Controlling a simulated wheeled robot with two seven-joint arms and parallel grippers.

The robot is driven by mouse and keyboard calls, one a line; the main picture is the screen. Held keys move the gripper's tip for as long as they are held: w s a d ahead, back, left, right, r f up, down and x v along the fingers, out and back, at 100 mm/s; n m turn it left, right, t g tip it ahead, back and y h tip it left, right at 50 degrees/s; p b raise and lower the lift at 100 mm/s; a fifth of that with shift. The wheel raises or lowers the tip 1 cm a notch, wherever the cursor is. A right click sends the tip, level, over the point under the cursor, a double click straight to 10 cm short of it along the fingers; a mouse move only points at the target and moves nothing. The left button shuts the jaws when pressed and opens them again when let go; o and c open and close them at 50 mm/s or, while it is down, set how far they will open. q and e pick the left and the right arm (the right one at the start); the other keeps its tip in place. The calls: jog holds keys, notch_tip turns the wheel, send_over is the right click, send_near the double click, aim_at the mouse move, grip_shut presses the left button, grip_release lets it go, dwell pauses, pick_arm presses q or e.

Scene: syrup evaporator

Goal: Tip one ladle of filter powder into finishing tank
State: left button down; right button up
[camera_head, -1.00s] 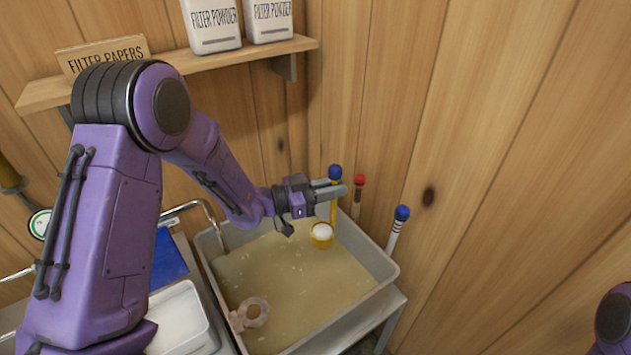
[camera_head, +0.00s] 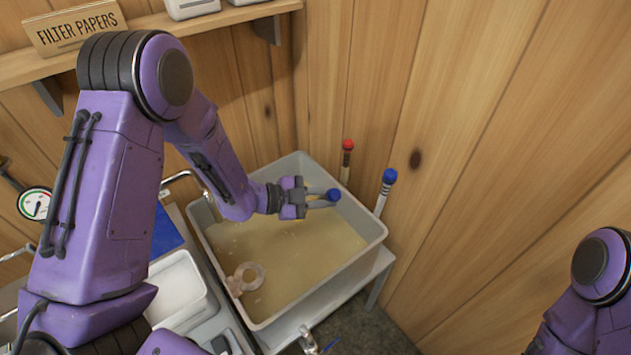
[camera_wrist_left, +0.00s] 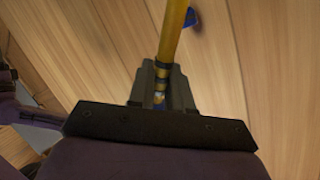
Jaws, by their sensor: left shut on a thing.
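My left gripper (camera_head: 318,199) is over the back right part of the finishing tank (camera_head: 376,232), a grey tub of cloudy tan liquid. It is shut on the ladle, whose blue knob (camera_head: 334,194) shows at the fingertips. In the left wrist view, the ladle's yellow handle (camera_wrist_left: 174,38) runs up from between the jaws (camera_wrist_left: 160,85). The ladle's bowl is hidden in both current views, so I cannot tell whether it holds powder. Two white filter powder containers stand on the shelf, only their bases showing. My right gripper is out of view.
A red-topped stick (camera_head: 347,160) and a blue-topped stick (camera_head: 388,192) stand by the tank's back right wall. A pale ring-shaped piece (camera_head: 250,276) is at the tank's front left. A white tray (camera_head: 178,290) is left of the tank. A shelf (camera_head: 150,38) carries a filter papers box (camera_head: 78,28).

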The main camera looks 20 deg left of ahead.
pick_arm(q)
jog(key=s+d+f+m+t+y+b, duration=0.1)
jog(key=d+f+m+y+b, duration=0.3)
jog(key=f+b, duration=0.5)
jog(key=shift+s+f+m+t+y, duration=0.3)
jog(key=shift+s+f+m+y, duration=0.35)
jog(key=shift+m, duration=0.45)
